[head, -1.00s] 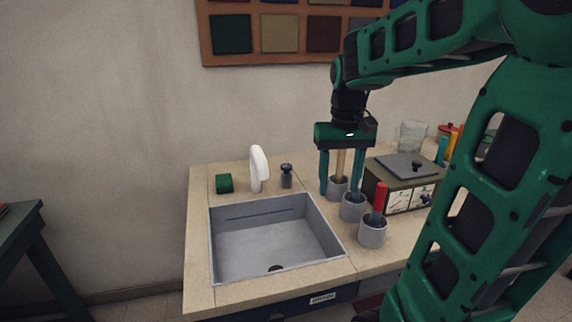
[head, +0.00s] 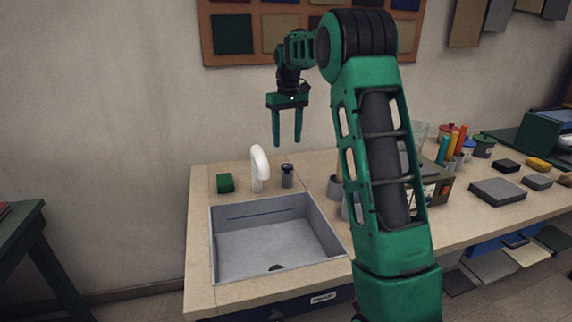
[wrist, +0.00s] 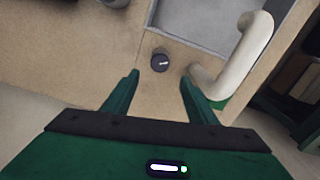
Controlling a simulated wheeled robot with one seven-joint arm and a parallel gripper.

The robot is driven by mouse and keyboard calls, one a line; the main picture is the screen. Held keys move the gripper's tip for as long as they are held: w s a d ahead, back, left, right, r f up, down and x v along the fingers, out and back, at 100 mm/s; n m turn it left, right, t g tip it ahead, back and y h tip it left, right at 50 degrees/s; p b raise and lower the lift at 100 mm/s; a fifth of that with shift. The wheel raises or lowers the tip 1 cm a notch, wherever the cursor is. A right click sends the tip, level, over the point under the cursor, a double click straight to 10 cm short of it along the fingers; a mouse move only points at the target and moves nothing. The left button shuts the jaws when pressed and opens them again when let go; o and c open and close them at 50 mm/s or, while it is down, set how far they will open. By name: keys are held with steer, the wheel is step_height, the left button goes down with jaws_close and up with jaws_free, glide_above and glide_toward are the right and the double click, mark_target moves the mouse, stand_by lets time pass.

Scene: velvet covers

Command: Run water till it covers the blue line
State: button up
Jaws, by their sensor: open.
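The grey sink (head: 275,245) is set in the counter, and its floor looks bare, with a dark drain at the front. The blue line (head: 262,213) runs along its back inner wall, fully visible. The white faucet (head: 259,168) stands behind the sink, and it also shows in the wrist view (wrist: 240,58). A dark knob (head: 287,176) on a grey base stands just right of the faucet. In the wrist view the knob (wrist: 160,60) lies ahead of the fingertips. My gripper (head: 287,143) is open and empty, pointing down above the knob and apart from it.
A green block (head: 224,183) sits left of the faucet. Grey cups (head: 334,187) stand right of the sink, partly hidden by my arm. A box (head: 438,190), jars and dark slabs (head: 497,191) lie farther right. A board of swatches (head: 232,35) hangs on the wall behind.

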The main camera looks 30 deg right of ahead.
mark_target(287, 165)
step_height(287, 165, down, 10)
stand_by(0.5)
